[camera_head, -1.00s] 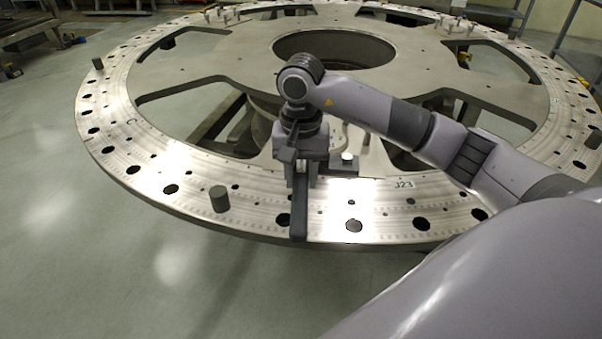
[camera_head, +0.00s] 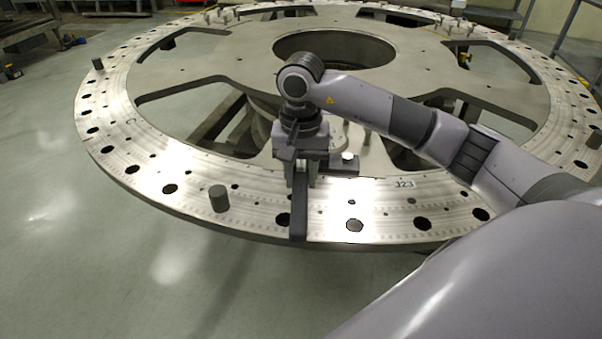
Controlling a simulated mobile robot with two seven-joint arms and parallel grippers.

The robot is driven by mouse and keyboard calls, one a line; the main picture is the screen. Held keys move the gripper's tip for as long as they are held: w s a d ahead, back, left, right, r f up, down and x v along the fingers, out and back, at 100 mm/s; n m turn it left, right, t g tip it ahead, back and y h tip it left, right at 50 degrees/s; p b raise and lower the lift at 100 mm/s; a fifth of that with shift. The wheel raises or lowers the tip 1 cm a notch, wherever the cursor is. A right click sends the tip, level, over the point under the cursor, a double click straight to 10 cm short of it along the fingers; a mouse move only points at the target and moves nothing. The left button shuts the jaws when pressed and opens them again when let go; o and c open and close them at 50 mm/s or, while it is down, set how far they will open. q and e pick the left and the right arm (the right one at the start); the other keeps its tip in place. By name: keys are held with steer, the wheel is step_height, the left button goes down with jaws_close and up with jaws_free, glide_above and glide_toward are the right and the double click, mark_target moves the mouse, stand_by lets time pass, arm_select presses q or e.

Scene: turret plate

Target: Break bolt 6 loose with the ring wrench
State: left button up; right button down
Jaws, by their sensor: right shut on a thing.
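My right gripper (camera_head: 301,178) points down over the near part of the ring-shaped turret plate (camera_head: 140,178). It is shut on a long dark bar, which I take to be the ring wrench (camera_head: 299,215). The bar reaches toward me across the plate's rim, and its near end is at the outer edge. The wrench's ring end is hidden by my gripper, so I cannot tell whether it sits around a bolt. Bolt 6 cannot be made out. My left gripper is out of view.
A dark grey cylinder (camera_head: 218,198) stands on the rim left of the wrench. A small dark block with a bright round top (camera_head: 346,163) is just right of my gripper. Open holes line the rim.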

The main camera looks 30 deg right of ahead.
steer(key=shift+f+b, duration=0.55)
steer(key=shift+b, duration=0.25)
stand_by(0.9)
steer(key=shift+d, duration=0.15)
stand_by(0.3)
steer(key=shift+s+d+n, duration=0.2)
steer(key=shift+n, duration=0.2)
steer(key=shift+s+d+n+b, duration=0.15)
steer(key=shift+d+n+b, duration=0.15)
steer(key=shift+b, duration=0.15)
steer(key=shift+s+d+n, duration=0.2)
steer(key=shift+d+n, duration=0.15)
steer(key=shift+n, duration=0.05)
steer(key=shift+s+d+n+b, duration=0.25)
steer(key=shift+d+n+b, duration=0.3)
steer(key=shift+n+b, duration=0.1)
steer(key=shift+s+d+f+n+b, duration=0.15)
steer(key=shift+d+n+b, duration=0.2)
steer(key=shift+d+n, duration=0.25)
steer(key=shift+s+d+r+n+b, duration=0.1)
steer(key=shift+d+n+b, duration=0.2)
steer(key=shift+d+n, duration=0.2)
steer(key=shift+d+n+b, duration=0.4)
steer(key=shift+d+n, duration=0.45)
steer(key=shift+d, duration=0.05)
stand_by(0.6)
